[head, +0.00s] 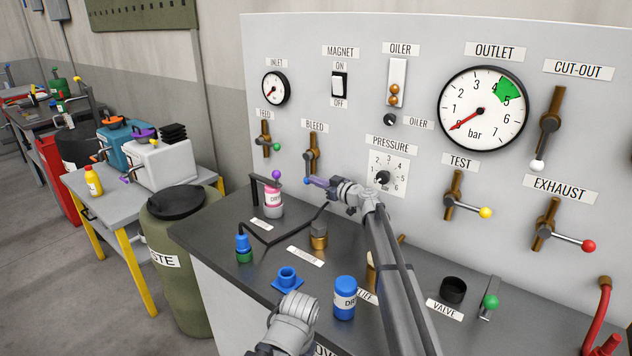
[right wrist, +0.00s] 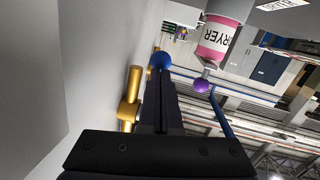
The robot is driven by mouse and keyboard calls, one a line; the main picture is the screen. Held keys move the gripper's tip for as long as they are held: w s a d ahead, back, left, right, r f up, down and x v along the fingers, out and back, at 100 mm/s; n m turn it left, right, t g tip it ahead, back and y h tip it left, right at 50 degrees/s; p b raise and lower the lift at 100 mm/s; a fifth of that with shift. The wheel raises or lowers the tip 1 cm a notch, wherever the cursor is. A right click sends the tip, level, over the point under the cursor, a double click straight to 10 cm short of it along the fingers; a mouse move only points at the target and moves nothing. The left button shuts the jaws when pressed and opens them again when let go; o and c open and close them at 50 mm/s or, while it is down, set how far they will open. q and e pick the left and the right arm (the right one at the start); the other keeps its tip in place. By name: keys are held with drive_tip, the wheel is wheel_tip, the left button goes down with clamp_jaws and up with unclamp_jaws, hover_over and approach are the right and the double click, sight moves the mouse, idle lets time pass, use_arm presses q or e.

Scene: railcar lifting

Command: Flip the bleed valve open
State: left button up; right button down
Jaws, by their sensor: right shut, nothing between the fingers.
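The bleed valve (head: 311,156) is a brass fitting on the grey panel under the BLEED label. Its blue knob (head: 307,181) shows below the brass body, at the tip of my right gripper (head: 321,184). In the right wrist view the blue knob (right wrist: 161,60) sits just beyond the shut fingers (right wrist: 160,85), with the brass body (right wrist: 130,100) to their left. Whether the fingers touch the knob or lever cannot be told; the lever is mostly hidden.
The feed valve (head: 265,138) with a green knob is left of the bleed valve; the pressure dial (head: 382,178) is right. A pink dryer bottle (head: 273,203) stands on the dark bench (head: 205,232) below, near a bent black rod. A purple ball (right wrist: 201,86) is close by in the wrist view.

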drive_tip(key=v, duration=0.7)
drive_tip(key=shift+s+p, duration=0.25)
drive_tip(key=shift+p, duration=0.2)
drive_tip(key=shift+d, duration=0.25)
